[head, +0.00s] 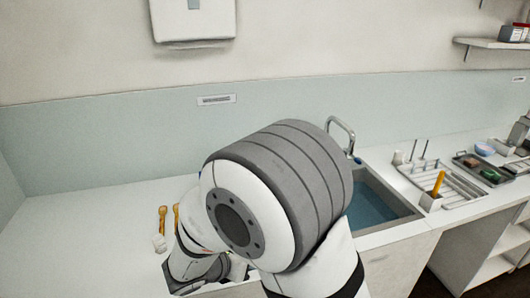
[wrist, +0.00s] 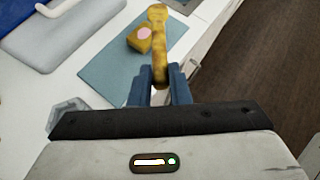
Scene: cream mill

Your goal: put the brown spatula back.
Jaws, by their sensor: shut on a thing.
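In the wrist view my gripper (wrist: 165,80) has its blue fingers closed on a mottled golden-brown handle (wrist: 158,45), which looks like the brown spatula. The handle points away from the gripper and has a rounded end. Its other end is hidden by the fingers and the gripper body. In the head view my arm covers the gripper. Two golden-brown handles show left of the arm, one fully (head: 163,219) and one partly behind it (head: 177,216). I cannot tell which of them is the held one.
In the wrist view a blue mat (wrist: 110,75) lies below, with a yellow block with a pink spot (wrist: 141,40). The head view shows a sink (head: 375,205), a rack (head: 455,187) and a tray (head: 487,170) at right. The left counter is clear.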

